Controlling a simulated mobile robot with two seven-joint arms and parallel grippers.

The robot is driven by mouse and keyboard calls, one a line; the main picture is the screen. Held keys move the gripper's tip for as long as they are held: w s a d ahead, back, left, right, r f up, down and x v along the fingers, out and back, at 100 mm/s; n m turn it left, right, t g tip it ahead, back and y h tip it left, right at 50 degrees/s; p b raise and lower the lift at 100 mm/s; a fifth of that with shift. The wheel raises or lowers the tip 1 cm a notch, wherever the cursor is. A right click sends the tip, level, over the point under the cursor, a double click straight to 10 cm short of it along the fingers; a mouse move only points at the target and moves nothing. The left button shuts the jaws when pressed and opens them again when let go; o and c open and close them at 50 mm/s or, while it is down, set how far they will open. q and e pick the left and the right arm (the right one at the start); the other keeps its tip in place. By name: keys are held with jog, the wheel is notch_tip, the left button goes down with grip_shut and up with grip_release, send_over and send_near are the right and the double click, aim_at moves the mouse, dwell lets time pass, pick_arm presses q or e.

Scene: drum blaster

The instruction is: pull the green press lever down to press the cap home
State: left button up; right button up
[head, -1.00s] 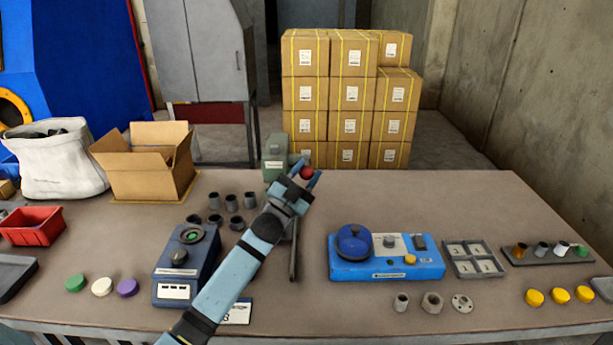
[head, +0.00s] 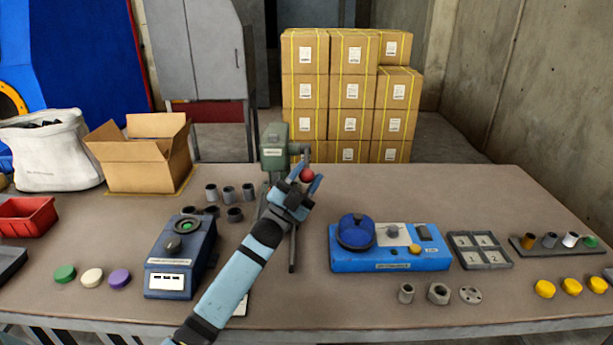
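The green press (head: 274,148) stands at the back middle of the table. Its lever comes off the right side of the head and ends in a red knob (head: 307,175). My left gripper (head: 309,174) has one finger on each side of the red knob, with no clear gap, and looks shut on it. My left arm and gripper hide much of the press's lower part. The cap and whatever it sits on under the press cannot be made out. My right gripper is not in view.
A dark blue device (head: 172,278) stands left of my arm, with several dark cups (head: 229,193) behind it. A blue fixture (head: 390,262) and a grey tray (head: 482,238) are to the right. An open carton (head: 140,165) is at back left.

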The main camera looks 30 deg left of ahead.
pick_arm(q)
jog(key=shift+o, duration=1.4)
jog(key=shift+s+f, duration=0.1)
jog(key=shift+f, duration=0.05)
jog(key=v, duration=1.3)
jog(key=shift+s+f, duration=0.15)
jog(key=shift+s, duration=0.05)
